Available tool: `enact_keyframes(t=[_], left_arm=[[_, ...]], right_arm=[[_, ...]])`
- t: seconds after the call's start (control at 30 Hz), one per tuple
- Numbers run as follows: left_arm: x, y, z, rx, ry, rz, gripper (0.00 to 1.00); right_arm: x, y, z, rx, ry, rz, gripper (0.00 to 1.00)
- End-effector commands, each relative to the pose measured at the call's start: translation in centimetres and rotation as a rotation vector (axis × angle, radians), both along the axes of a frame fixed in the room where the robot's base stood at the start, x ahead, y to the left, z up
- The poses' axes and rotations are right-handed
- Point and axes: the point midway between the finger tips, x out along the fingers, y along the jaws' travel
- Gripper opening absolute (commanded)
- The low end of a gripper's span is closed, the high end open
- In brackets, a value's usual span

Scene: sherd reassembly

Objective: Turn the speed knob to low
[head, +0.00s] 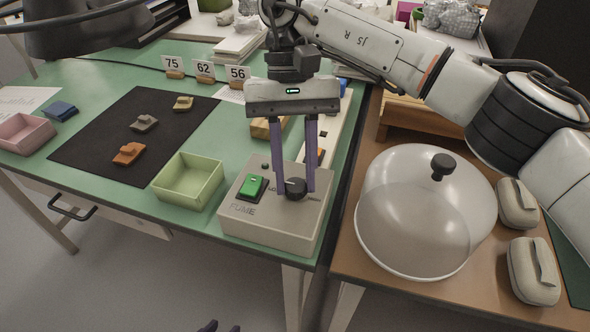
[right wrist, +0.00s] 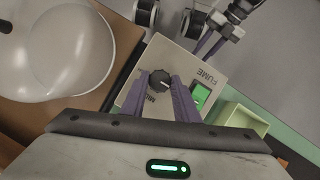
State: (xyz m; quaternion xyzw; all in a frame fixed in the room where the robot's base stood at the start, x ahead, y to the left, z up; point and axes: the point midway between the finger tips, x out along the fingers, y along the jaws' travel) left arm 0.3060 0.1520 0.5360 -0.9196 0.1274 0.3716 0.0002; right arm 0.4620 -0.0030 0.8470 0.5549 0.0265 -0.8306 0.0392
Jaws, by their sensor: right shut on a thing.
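The speed knob (head: 296,188) is a black round knob on top of a grey control box (head: 270,233) marked FUME. My right gripper (head: 296,190) points down with its purple fingers around the knob, shut on it. In the right wrist view the knob (right wrist: 160,81) sits between the fingertips and shows a pale pointer mark. The lettering beside the knob is partly covered, so its setting cannot be read. A lit green rocker switch (head: 251,188) is left of the knob. My left gripper (head: 221,327) shows only its tips at the bottom edge, apart and empty, away from the box.
A clear dome with a black handle (head: 420,215) stands close on the right on a brown table. A green tray (head: 188,180) is left of the box. A black mat (head: 110,150) holds small sherds. Number cards (head: 204,70) stand behind.

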Motion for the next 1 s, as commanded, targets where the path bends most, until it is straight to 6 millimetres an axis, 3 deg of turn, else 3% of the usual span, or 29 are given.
enact_keyframes(t=[0.07, 0.1, 0.2, 0.57, 1.0], left_arm=[[0.0, 0.0, 0.0, 0.000, 0.001, 0.000, 0.31], [0.0, 0.0, 0.0, 0.000, 0.001, 0.000, 0.31], [0.0, 0.0, 0.0, 0.000, 0.001, 0.000, 0.31], [0.0, 0.0, 0.1, 0.000, 0.001, 0.000, 0.31], [-0.4, 0.2, 2.4, 0.017, 0.016, -0.006, 0.31]], right_arm=[[0.0, -0.1, -0.1, -0.003, 0.000, 0.000, 0.05], [0.0, -0.1, -0.1, -0.003, 0.000, 0.000, 0.29], [0.0, -0.1, -0.1, -0.002, 0.000, 0.000, 0.46], [0.2, 0.0, 0.4, -0.002, -0.001, -0.001, 0.46], [3.0, 0.3, 7.8, -0.004, -0.004, -0.003, 0.46]])
